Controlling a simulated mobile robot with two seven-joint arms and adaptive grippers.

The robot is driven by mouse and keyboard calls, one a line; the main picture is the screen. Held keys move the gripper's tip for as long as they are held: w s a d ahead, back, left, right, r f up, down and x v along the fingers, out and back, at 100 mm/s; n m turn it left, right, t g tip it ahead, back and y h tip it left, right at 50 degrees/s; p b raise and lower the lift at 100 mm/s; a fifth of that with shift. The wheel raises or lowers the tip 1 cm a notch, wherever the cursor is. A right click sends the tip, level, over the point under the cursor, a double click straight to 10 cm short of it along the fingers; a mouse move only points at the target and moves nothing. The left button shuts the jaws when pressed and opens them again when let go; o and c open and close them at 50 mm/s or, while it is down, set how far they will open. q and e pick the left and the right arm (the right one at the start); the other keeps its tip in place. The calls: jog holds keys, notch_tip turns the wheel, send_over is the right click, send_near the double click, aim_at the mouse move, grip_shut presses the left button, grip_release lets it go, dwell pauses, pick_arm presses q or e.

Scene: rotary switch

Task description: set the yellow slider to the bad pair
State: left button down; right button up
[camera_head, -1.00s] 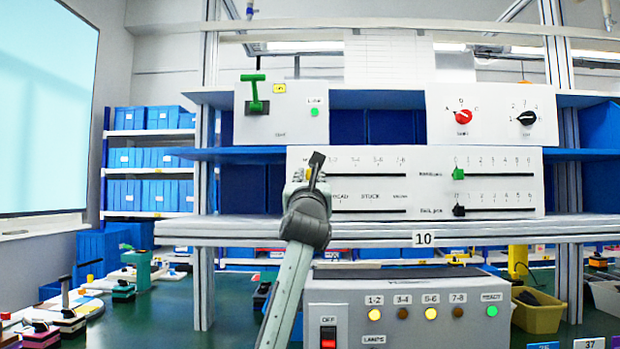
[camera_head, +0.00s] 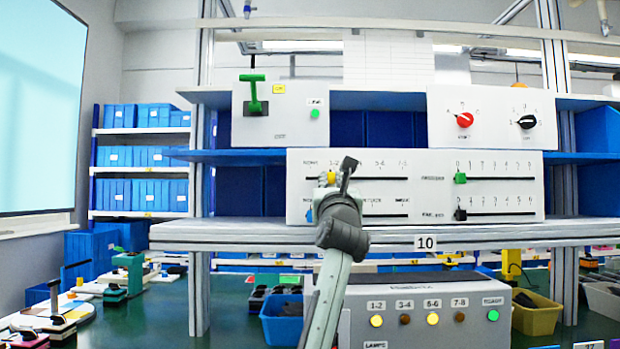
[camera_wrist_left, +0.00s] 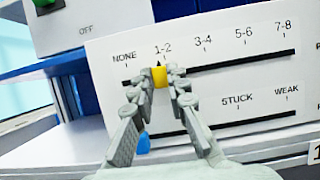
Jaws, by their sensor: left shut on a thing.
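The yellow slider (camera_wrist_left: 159,76) sits in the upper slot of the white panel (camera_head: 298,163), with its pointer at the 1-2 mark, to the right of NONE. It also shows in the head view (camera_head: 332,178). My left gripper (camera_wrist_left: 161,75) is shut on it, one finger on each side. The blue slider (camera_wrist_left: 143,144) is in the lower slot, partly behind a finger; STUCK and WEAK labels show to its right. On the lamp box (camera_head: 352,300), lamps 1-2 (camera_head: 376,321) and 5-6 (camera_head: 433,319) look yellow; 3-4 (camera_head: 405,319) and 7-8 (camera_head: 459,317) look brownish. My right gripper is out of view.
Right on the same panel are a green slider (camera_head: 460,177) and a black slider (camera_head: 460,214). Above are a green lever (camera_head: 253,95), a red knob (camera_head: 464,119) and a black knob (camera_head: 526,121). The shelf edge (camera_head: 260,236) runs below the panel.

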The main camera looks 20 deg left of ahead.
pick_arm(q)
jog(key=shift+w+d, duration=0.15)
jog(key=shift+d, duration=0.3)
jog(key=c, duration=1.5)
grip_release()
jog(key=v, duration=1.2)
